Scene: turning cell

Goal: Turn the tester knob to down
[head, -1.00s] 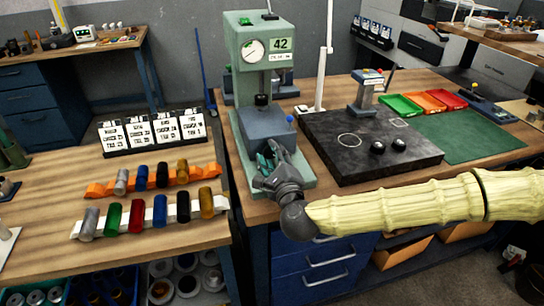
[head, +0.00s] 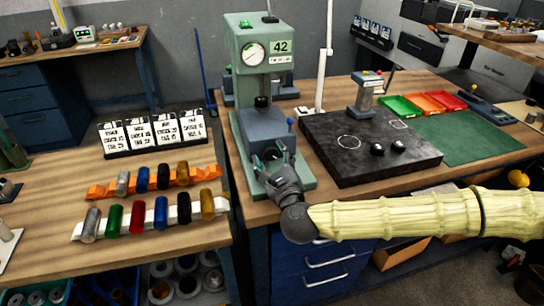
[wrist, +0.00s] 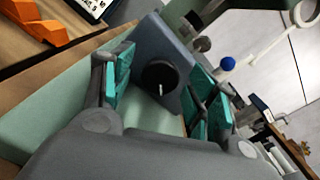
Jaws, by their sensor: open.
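The tester (head: 248,90) is a green press-like stand with a dial gauge and a "42" label, on the wooden bench. Its blue-grey block (head: 262,124) faces me. In the wrist view the tester knob (wrist: 158,78) is a round black knob with a short white mark near its lower middle. My gripper (wrist: 164,74) is open, with a teal-padded finger on each side of the knob and gaps between. In the head view my gripper (head: 273,158) is at the block's front and largely hides the knob.
A small blue ball-topped lever (wrist: 228,63) stands beside the block. Right of the tester lies a dark slab (head: 365,170) with two black knobs. Left, a bench holds coloured cylinders on an orange rack (head: 110,188) and a white rack (head: 178,214).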

